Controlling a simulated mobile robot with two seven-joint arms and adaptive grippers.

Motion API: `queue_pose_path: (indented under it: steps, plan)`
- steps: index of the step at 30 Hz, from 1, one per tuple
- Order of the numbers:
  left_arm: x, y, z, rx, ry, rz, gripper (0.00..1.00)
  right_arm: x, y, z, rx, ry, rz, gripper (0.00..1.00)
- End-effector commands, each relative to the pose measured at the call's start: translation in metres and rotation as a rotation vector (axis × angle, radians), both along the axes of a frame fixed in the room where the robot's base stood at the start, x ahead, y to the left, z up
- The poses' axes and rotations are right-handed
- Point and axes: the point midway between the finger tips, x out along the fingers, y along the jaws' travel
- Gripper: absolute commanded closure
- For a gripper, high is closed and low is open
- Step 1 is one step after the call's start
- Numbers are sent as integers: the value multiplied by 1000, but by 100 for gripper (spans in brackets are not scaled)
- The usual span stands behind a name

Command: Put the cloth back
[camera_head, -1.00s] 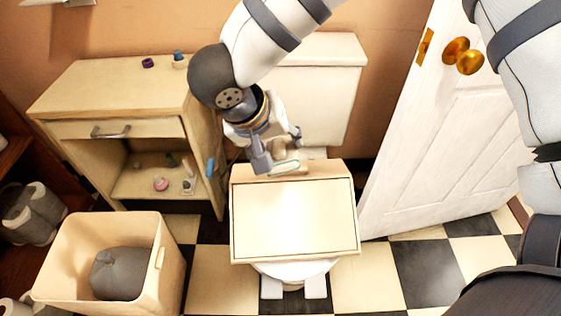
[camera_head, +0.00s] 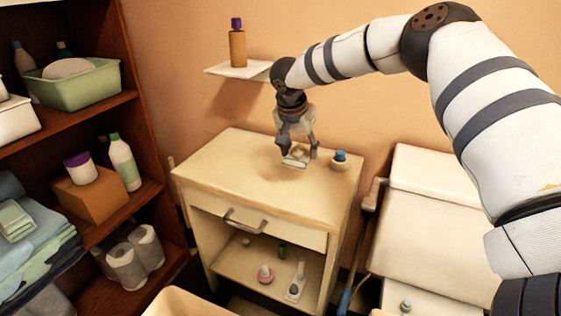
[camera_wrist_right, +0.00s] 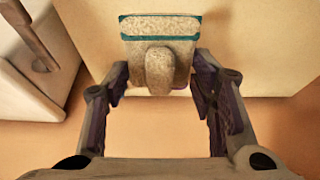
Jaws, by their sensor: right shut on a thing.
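My right gripper (camera_head: 297,152) is shut on a pale item with a teal edge (camera_head: 295,162), low over the top of the beige cabinet (camera_head: 225,165). In the right wrist view this item (camera_wrist_right: 160,28) is a pale speckled block with teal bands and a rounded knob between the fingers; I cannot tell whether it is cloth. Whether it touches the cabinet top is unclear. Folded blue cloths (camera_head: 40,250) lie on the dark shelf unit at left, with a small pale green folded cloth (camera_head: 15,221) on top. My left gripper is not in view.
A blue-capped jar (camera_head: 340,160) stands on the cabinet top, right of my gripper. A purple-capped bottle (camera_head: 237,45) stands on the wall shelf (camera_head: 225,71) behind. The dark shelf unit (camera_head: 112,105) borders the left. The left part of the cabinet top is clear.

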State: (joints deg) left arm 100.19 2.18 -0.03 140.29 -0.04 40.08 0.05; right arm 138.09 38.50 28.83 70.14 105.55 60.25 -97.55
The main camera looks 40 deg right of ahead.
Motion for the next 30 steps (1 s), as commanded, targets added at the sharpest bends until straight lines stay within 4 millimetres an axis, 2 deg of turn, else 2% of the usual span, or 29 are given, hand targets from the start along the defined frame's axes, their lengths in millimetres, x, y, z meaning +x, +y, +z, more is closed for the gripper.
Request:
queue_pose_path:
  steps: [5, 12, 16, 21, 30]
  plan:
    - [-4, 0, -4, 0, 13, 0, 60, 0, -5, -12, 0, -1, -7, 71]
    - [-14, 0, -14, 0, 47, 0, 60, -1, -4, -49, 0, 3, -7, 71]
    - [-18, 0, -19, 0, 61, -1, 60, 0, -4, -63, 0, 0, -7, 71]
    - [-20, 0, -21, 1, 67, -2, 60, 0, -4, -70, -1, -3, -8, 71]
    - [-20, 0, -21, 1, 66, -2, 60, 0, -4, -70, 1, -5, -7, 71]
